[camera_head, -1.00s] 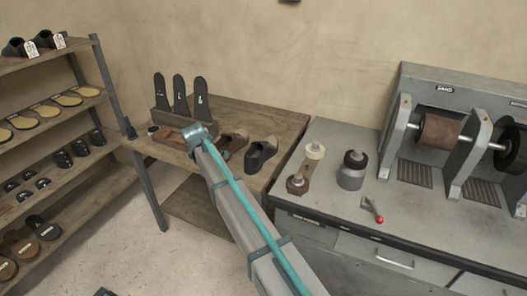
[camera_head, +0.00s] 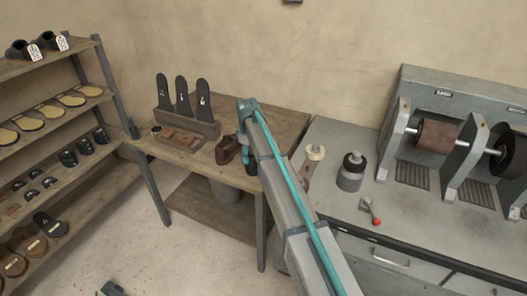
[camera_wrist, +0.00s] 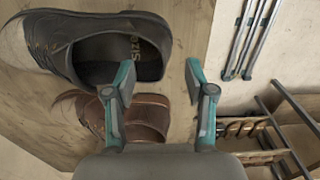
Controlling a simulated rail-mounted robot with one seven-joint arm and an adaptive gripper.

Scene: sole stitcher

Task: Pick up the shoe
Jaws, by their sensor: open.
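A dark grey shoe (camera_wrist: 60,50) lies on the wooden table in the wrist view, its opening towards the camera and its heel near my fingertips. A brown shoe (camera_wrist: 148,112) lies beside it, partly hidden behind my left finger. In the head view the brown shoe (camera_head: 228,149) stands on the table just left of my gripper, and my arm hides the dark shoe. My gripper (camera_wrist: 160,76) is open and empty, its fingers apart near the dark shoe's heel; I cannot tell whether they touch it.
The wooden table (camera_head: 275,115) carries a rack (camera_head: 190,123) with upright black soles and small brown pieces. A grey bench (camera_head: 410,215) with a sanding machine stands at right. A shelf (camera_head: 75,108) of shoes and soles stands at left.

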